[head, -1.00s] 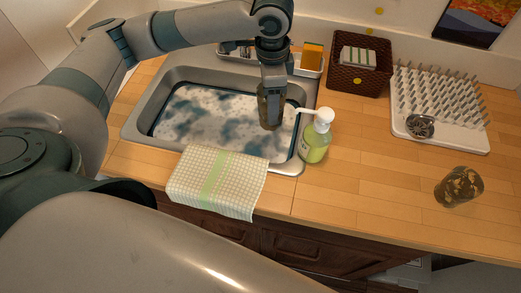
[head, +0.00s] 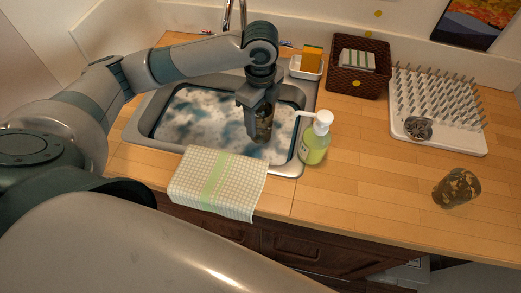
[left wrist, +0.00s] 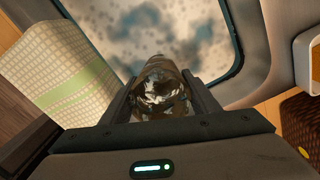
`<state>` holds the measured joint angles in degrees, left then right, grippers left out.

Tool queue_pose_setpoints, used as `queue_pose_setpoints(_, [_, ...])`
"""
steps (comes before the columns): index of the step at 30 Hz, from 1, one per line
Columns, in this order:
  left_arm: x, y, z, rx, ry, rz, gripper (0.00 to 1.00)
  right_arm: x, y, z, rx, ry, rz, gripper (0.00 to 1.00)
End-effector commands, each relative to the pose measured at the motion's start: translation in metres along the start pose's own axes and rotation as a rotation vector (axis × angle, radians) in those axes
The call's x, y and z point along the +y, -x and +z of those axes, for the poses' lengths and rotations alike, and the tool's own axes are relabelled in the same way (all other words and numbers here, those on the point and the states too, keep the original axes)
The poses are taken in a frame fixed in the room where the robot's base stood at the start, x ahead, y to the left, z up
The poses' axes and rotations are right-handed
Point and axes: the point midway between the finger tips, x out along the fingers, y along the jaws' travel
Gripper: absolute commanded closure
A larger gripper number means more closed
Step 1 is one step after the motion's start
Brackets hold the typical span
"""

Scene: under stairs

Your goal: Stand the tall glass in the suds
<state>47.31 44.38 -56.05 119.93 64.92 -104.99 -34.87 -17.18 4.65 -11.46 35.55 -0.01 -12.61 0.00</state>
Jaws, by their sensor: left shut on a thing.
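The tall glass (head: 265,124), brownish and see-through, is held between the fingers of my left gripper (head: 257,122), over the right part of the sink. In the left wrist view the glass (left wrist: 160,92) sits between the two fingers (left wrist: 160,102), with suds behind it. The suds (head: 196,118) are white foam on bluish water filling the sink basin (head: 143,122). The glass looks roughly upright; I cannot tell whether its base touches the suds or the basin floor. The fingers hide part of it. My right gripper is not in view.
A green soap pump bottle (head: 315,143) stands close at the sink's right edge. A checked towel (head: 218,182) hangs over the front edge. Another glass (head: 457,188), a drying rack (head: 440,107) and a wicker basket (head: 358,66) are to the right. The faucet (head: 236,14) is behind.

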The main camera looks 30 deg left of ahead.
Motion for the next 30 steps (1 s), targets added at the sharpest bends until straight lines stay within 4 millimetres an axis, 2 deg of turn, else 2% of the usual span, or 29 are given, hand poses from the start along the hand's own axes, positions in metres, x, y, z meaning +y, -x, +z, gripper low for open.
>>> queue_pose_setpoints(8, [0.0,-0.002,0.0,0.0,0.002,0.001,0.85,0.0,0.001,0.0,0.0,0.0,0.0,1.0])
queue_pose_setpoints(11, [0.001,-0.01,0.0,0.001,0.003,0.005,0.85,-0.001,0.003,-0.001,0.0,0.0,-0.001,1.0])
queue_pose_setpoints(21, [0.001,-0.056,0.0,0.0,0.003,0.002,0.85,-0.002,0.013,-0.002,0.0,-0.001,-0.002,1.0])
queue_pose_setpoints(30, [0.0,-0.062,0.0,0.0,0.002,0.0,0.85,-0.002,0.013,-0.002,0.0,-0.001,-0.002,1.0])
